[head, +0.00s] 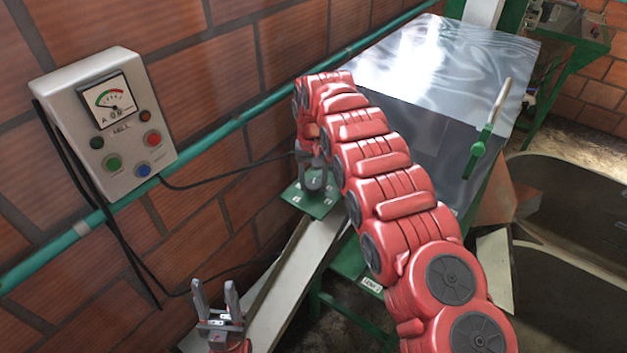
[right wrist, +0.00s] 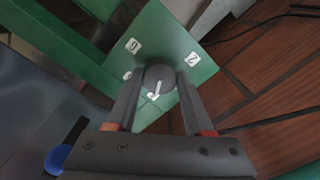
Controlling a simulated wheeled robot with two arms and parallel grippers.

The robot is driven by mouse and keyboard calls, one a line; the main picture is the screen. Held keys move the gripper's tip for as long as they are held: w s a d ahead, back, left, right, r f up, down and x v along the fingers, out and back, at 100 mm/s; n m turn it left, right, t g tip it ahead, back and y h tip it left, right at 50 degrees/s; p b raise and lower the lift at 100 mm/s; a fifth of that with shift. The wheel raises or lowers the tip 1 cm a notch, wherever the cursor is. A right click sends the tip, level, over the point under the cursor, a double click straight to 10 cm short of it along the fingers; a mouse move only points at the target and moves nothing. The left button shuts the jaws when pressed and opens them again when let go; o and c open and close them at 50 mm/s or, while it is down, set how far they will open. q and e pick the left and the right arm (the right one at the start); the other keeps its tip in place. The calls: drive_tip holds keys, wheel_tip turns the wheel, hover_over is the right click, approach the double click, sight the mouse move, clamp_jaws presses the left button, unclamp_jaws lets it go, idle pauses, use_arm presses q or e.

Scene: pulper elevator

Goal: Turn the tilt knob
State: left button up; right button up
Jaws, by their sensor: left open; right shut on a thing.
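The tilt knob (right wrist: 160,77) is a dark grey round knob with a white pointer mark. It sits on a green plate (right wrist: 158,32) with small white number labels, including a 2 and a 6. The pointer is on the side towards my gripper's palm. My right gripper (head: 313,172) is shut on the knob, one finger on each side, at the green plate (head: 322,206). Its fingers partly cover the plate and knob in the head view. My left gripper (head: 214,297) is open and empty at the lower left, apart from the knob.
A grey control box (head: 125,175) with a gauge and several buttons hangs on the brick wall at left. A teal pipe (head: 215,134) runs along the wall. Dark cables hang by the wall.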

clamp_jaws()
drive_tip(key=shift+f+n+b, duration=0.25)
drive_tip(key=shift+n+b, duration=0.45)
drive_tip(key=shift+b, duration=0.45)
drive_tip(key=shift+r+n+b, duration=0.15)
drive_tip(key=shift+n+b, duration=0.25)
drive_tip(key=shift+n, duration=0.4)
drive_tip(key=n, duration=0.3)
drive_tip(key=shift+r+n, duration=0.1)
drive_tip(key=shift+n, duration=2.7)
drive_tip(key=o, duration=0.9)
unclamp_jaws()
